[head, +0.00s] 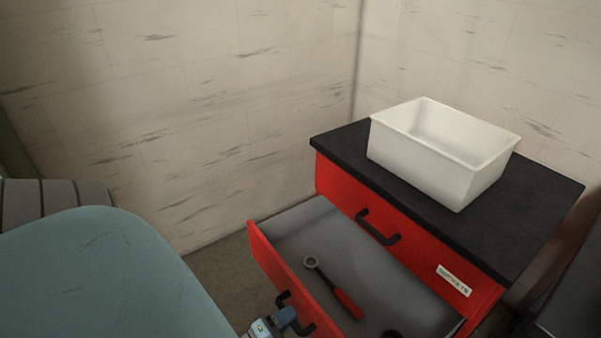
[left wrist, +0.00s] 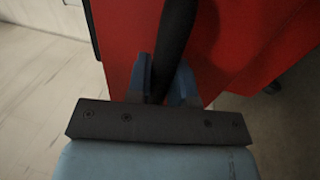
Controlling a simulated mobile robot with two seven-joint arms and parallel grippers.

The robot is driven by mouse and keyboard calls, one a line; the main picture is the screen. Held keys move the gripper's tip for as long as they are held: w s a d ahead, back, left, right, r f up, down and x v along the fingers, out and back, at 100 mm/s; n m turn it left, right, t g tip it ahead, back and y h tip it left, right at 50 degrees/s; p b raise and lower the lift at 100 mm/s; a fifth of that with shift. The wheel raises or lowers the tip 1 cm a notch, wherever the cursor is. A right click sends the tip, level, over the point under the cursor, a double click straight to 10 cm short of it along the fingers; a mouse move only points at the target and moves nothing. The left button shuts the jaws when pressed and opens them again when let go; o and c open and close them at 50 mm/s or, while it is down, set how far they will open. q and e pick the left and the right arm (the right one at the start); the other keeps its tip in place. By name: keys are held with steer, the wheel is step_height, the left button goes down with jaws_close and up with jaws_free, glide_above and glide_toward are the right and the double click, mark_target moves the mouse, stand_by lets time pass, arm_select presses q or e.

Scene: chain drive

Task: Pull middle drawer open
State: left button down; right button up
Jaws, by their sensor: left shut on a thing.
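The red cabinet has a drawer (head: 262,250) pulled well out below a shut top drawer (head: 340,190), which has a black handle (head: 378,229). The open drawer has a grey inside, and a ratchet wrench with a red grip (head: 346,303) lies in it. My left gripper (head: 274,325) is at the front of the open drawer, shut on its black handle (head: 298,309). In the left wrist view the blue fingers (left wrist: 163,82) sit on both sides of the black handle bar (left wrist: 174,40) in front of the red drawer face. My right gripper is not in view.
A white bin (head: 440,165) stands on the cabinet's black top (head: 345,148). A light tiled wall is behind. A dark object (head: 575,300) is at the lower right. Bare floor (head: 225,270) shows left of the drawer.

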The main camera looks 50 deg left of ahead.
arm_select(q)
steer(key=shift+v, duration=0.8)
steer(key=shift+r, duration=0.15)
steer(key=c, duration=1)
jaws_free()
steer(key=shift+c, duration=0.2)
steer(key=v, duration=1.3)
steer(key=shift+s, duration=0.4)
steer(key=shift+a, duration=0.1)
